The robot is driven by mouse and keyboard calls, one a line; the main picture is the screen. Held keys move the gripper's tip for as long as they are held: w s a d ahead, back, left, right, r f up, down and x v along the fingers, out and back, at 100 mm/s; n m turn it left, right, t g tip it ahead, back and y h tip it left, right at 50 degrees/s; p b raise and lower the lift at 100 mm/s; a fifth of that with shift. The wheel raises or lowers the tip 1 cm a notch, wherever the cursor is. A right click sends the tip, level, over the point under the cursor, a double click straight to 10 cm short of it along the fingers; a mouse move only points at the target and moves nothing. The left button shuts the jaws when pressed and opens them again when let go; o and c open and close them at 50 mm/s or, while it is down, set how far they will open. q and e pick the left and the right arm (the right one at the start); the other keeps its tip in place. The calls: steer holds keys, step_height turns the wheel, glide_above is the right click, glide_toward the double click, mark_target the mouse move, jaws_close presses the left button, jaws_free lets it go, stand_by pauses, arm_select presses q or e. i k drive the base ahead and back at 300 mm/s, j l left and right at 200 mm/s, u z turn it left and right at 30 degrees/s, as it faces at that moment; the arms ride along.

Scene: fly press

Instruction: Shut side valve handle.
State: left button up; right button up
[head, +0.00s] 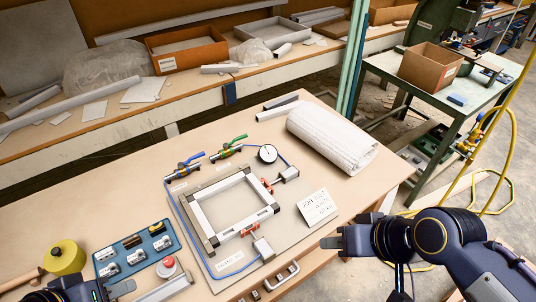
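Two small brass valves stand at the back left of the clamping fixture in the head view. One has a blue handle (190,159), and the other has a green handle (236,143). Both handles slope up to the right from their valve bodies. I cannot tell which one is the side valve. My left gripper (122,288) is at the bottom left, low by the blue tray and well short of the valves. My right gripper (330,242) is over the front right of the bench, apart from the valves. Neither gripper visibly holds anything; their finger gaps are unclear.
A square metal frame (195,217) with red clamps and a round gauge (267,153) fills the bench middle. A blue tray (152,230), red button (168,263) and yellow roll (64,257) lie left. A white towel roll (332,141) and card (318,207) are right.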

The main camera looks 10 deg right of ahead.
mark_target(224, 145)
steer(key=l+u, duration=0.2)
steer(key=u, duration=0.15)
steer(key=l+u, duration=0.2)
steer(key=u, duration=0.2)
steer(key=k+l+u, duration=0.1)
steer(key=u, duration=0.25)
steer(key=l, duration=0.1)
